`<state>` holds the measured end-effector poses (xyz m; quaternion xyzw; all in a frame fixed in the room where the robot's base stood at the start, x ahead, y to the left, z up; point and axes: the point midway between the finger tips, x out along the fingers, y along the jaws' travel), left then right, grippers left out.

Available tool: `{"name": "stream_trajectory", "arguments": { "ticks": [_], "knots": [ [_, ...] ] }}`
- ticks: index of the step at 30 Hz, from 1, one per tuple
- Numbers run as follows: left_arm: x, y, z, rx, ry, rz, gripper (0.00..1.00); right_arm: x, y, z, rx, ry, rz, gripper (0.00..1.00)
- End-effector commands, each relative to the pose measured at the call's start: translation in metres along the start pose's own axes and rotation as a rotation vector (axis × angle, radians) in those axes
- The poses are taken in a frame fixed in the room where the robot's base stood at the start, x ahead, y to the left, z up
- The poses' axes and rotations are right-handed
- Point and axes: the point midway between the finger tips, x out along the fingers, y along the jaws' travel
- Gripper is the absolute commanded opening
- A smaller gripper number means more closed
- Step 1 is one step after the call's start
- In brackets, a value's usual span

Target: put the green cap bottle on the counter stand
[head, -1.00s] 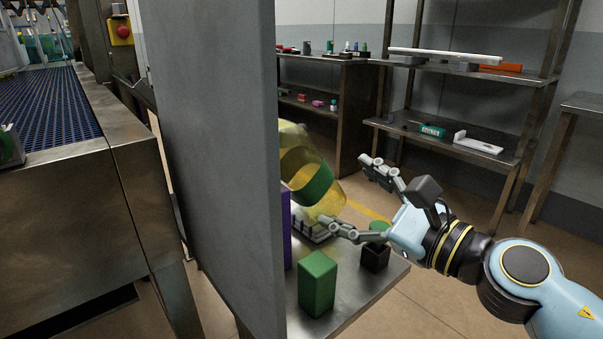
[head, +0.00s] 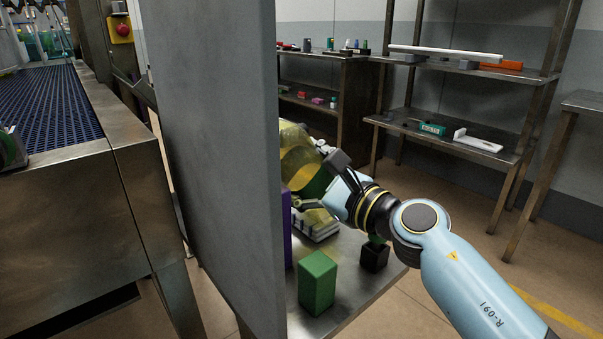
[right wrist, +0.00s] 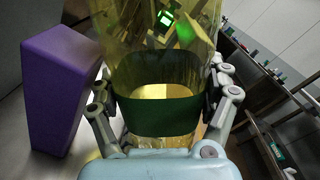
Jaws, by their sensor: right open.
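A large see-through yellow bottle with a dark green band (head: 314,184) stands partly behind the grey divider in the head view. In the right wrist view the green band (right wrist: 158,113) fills the middle, and bright green pieces show through the yellow top; I cannot tell if they are its cap. My right gripper (right wrist: 160,100) is open, with one finger on each side of the band. In the head view its fingers are mostly hidden by the wrist and bottle. I cannot tell which thing is the counter stand.
The tall grey divider (head: 215,150) hides the table's left part. A purple block (right wrist: 62,90) stands left of my right gripper. A green block (head: 317,282) and a small black box (head: 374,257) stand on the metal table (head: 345,290). Shelves (head: 450,78) stand behind.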

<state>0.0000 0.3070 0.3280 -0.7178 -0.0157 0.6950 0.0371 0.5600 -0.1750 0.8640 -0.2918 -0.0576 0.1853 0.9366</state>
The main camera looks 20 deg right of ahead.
Motion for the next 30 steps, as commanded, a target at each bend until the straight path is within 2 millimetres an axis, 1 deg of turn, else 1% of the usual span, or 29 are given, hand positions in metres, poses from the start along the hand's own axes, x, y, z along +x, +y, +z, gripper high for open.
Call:
{"name": "stream_trajectory", "arguments": {
  "ticks": [1, 2, 6, 8, 14, 15, 22, 26, 29, 30],
  "knots": [
    [0.000, 0.000, 0.000, 0.000, 0.000, 0.000, 0.00, 0.000, 0.000, 0.000, 0.000, 0.000, 0.000, 0.83],
    [0.000, 0.000, 0.000, 0.000, 0.000, 0.000, 0.00, 0.000, 0.000, 0.000, 0.000, 0.000, 0.000, 0.80],
    [0.000, 0.000, 0.000, 0.000, 0.001, 0.000, 0.00, 0.000, 0.000, 0.000, 0.000, 0.000, 0.000, 0.62],
    [0.000, 0.000, 0.000, 0.000, 0.001, 0.000, 0.00, -0.001, 0.000, 0.000, 0.000, 0.000, 0.000, 0.55],
    [0.000, 0.000, 0.000, 0.000, 0.001, 0.000, 0.00, -0.001, 0.000, 0.000, 0.000, 0.000, 0.000, 0.54],
    [0.000, 0.000, 0.000, 0.000, 0.001, 0.000, 0.00, -0.001, 0.000, 0.000, 0.000, 0.000, 0.000, 0.50],
    [-0.002, 0.000, -0.001, 0.000, 0.002, 0.000, 0.00, -0.001, -0.002, 0.002, 0.000, 0.000, 0.000, 0.50],
    [-0.009, -0.001, -0.004, 0.000, 0.006, 0.000, 0.00, -0.001, -0.008, 0.011, -0.002, -0.001, -0.001, 0.50],
    [-0.018, -0.001, -0.007, -0.001, 0.010, 0.000, 0.00, -0.001, -0.017, 0.024, -0.003, -0.002, -0.002, 0.50],
    [-0.023, -0.002, -0.008, -0.001, 0.013, 0.000, 0.00, 0.000, -0.022, 0.031, -0.002, -0.003, -0.003, 0.50]
  ]
}}
